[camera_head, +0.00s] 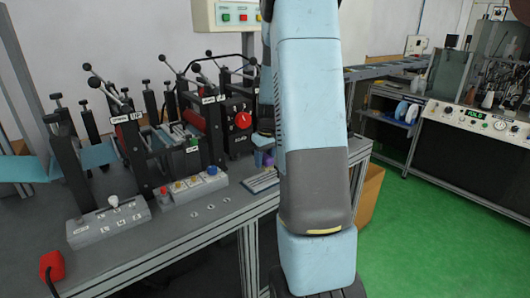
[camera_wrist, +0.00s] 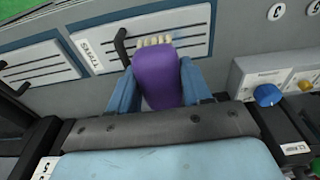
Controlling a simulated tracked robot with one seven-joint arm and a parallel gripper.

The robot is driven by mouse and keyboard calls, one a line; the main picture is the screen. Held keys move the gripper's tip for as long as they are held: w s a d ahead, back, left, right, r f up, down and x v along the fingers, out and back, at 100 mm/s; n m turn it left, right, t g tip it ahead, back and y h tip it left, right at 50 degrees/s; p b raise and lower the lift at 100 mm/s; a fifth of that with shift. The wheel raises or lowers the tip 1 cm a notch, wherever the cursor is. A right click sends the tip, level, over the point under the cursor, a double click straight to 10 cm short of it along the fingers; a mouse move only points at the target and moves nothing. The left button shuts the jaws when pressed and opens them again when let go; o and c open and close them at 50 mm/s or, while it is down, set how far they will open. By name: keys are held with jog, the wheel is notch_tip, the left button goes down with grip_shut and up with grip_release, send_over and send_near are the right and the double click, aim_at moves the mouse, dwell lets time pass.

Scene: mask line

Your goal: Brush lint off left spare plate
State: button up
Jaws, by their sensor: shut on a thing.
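My gripper (camera_wrist: 160,85) is shut on a purple brush (camera_wrist: 157,77) with a row of cream bristles (camera_wrist: 154,41) at its far end. Its blue fingers lie on both sides of the brush. Two pale slotted plates lie beyond it: one at the picture's left (camera_wrist: 38,62) and one in the middle (camera_wrist: 185,33). The bristles appear over the middle plate; I cannot tell whether they touch it. I cannot make out lint on either plate. In the head view the plates (camera_head: 262,181) are small at the bench edge, partly hidden by my arm.
A black bent handle (camera_wrist: 121,46) stands beside the bristles. A control box with a blue knob (camera_wrist: 267,95) is at the right. In the head view, the machine with a red knob (camera_head: 243,119) and black levers fills the bench's left. Green floor (camera_head: 430,240) is open at right.

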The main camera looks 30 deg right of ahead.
jog(key=shift+r, duration=1.5)
